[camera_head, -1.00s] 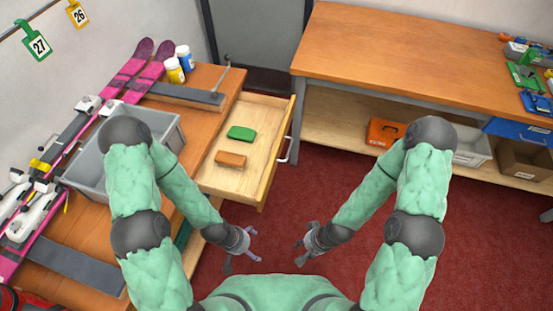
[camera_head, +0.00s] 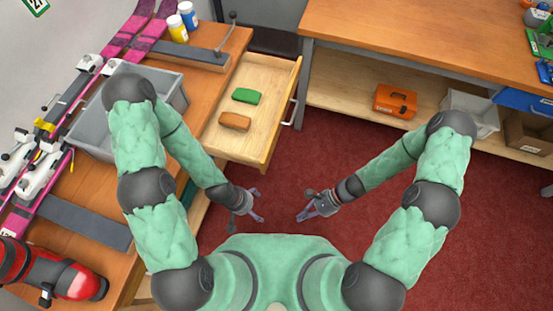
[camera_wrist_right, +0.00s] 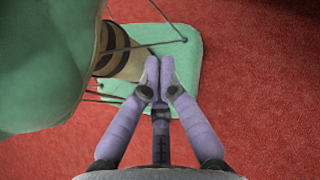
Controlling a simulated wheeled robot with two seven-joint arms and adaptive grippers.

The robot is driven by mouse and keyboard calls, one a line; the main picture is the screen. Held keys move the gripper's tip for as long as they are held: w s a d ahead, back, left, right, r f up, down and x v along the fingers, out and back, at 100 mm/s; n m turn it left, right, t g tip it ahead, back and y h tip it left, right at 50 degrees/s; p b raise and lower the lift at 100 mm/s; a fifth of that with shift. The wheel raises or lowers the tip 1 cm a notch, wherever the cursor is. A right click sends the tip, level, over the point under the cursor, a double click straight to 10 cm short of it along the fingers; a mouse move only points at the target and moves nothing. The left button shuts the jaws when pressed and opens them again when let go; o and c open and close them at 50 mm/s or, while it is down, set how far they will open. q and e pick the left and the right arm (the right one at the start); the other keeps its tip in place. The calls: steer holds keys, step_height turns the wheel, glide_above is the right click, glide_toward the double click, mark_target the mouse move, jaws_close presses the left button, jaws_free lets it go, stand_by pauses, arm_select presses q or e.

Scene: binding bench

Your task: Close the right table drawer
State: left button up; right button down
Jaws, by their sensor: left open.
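The wooden table drawer (camera_head: 258,133) stands pulled out from the right side of the workbench (camera_head: 228,58) with the skis. Its front panel carries a pale handle (camera_head: 290,112) facing right. A green block (camera_head: 246,96) and an orange-brown block (camera_head: 235,121) lie inside. My left gripper (camera_head: 258,204) is open and empty, just in front of the drawer's near corner, apart from it. My right gripper (camera_head: 303,212) is to the right, over the red floor, clear of the handle. In the right wrist view its fingertips (camera_wrist_right: 160,75) meet with nothing visible between them.
A grey bin (camera_head: 176,98), ski parts and bottles (camera_head: 178,28) occupy the workbench. A second table (camera_head: 420,40) stands at the back right, with an orange toolbox (camera_head: 394,101) on its shelf. Red floor between the drawer and that table is free.

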steer(key=w+r+m+t+y, duration=0.4)
steer(key=w+m+y, duration=0.15)
steer(key=w, duration=0.25)
steer(key=m+t+y, duration=0.2)
steer(key=m+t, duration=0.2)
steer(key=t, duration=0.1)
glide_toward(269, 159)
steer(key=b+x, duration=0.1)
steer(key=x, duration=0.1)
steer(key=b+x, duration=0.1)
steer(key=x, duration=0.1)
steer(key=b+x, duration=0.1)
steer(key=x, duration=0.2)
steer(key=shift+s+a+r, duration=0.1)
steer(key=shift+s+r, duration=0.05)
steer(key=shift+r, duration=0.15)
steer(key=x, duration=1.3)
steer(key=shift+s+a+r, duration=0.1)
steer(key=shift+s+r, duration=0.05)
steer(key=b+x, duration=0.2)
steer(key=x, duration=1.1)
steer(key=shift+a+r, duration=0.1)
steer(key=shift+a, duration=0.15)
steer(key=shift+w+a, duration=0.25)
steer(key=shift+a, duration=0.2)
steer(key=shift+r, duration=0.15)
